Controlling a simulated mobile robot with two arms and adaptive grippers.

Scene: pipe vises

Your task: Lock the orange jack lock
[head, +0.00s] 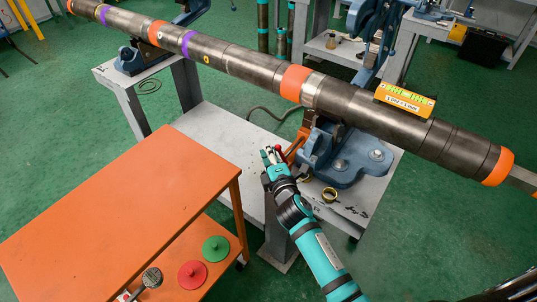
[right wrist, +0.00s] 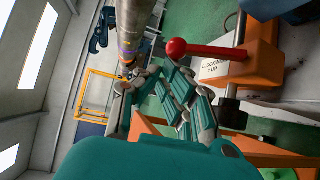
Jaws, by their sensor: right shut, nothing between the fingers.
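The orange jack lock (head: 297,145) is on the blue vise (head: 345,155) on the grey bench, under the long pipe. My right gripper (head: 267,152) is shut and empty, just left of the red knob in the head view. In the right wrist view its teal fingers (right wrist: 158,78) end below and left of the knob; I cannot tell whether they touch it. My left gripper is not in view.
A long steel pipe (head: 245,64) with orange bands runs across above the benches, with a yellow level (head: 404,98) on it. An orange table (head: 125,205) stands at the left. Red (head: 192,274) and green (head: 215,248) discs lie on its lower shelf. A brass ring (head: 329,195) lies on the bench.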

